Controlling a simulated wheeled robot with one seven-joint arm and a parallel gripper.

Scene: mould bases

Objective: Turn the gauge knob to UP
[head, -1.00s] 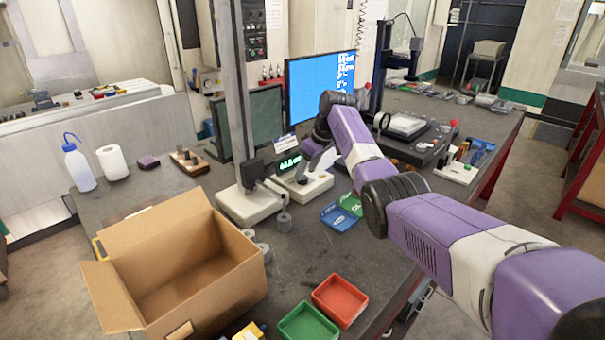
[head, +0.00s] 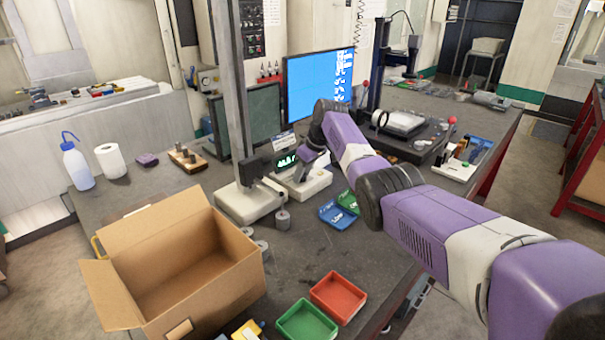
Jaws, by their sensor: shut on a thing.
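The gauge (head: 316,184) is a pale box with a small dark display showing green digits (head: 286,161). It stands on the dark bench beside a grey column stand (head: 250,203). My gripper (head: 299,175) points down at the top of the gauge, just right of the display. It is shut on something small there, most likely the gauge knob. The knob itself is hidden by the fingers, so its pointer and any UP mark cannot be read.
An open cardboard box (head: 246,263) stands at the front left. Red (head: 338,298) and green (head: 307,321) trays lie at the front edge. A blue LOW tray (head: 338,216) lies right of the gauge. A monitor (head: 318,85) stands behind.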

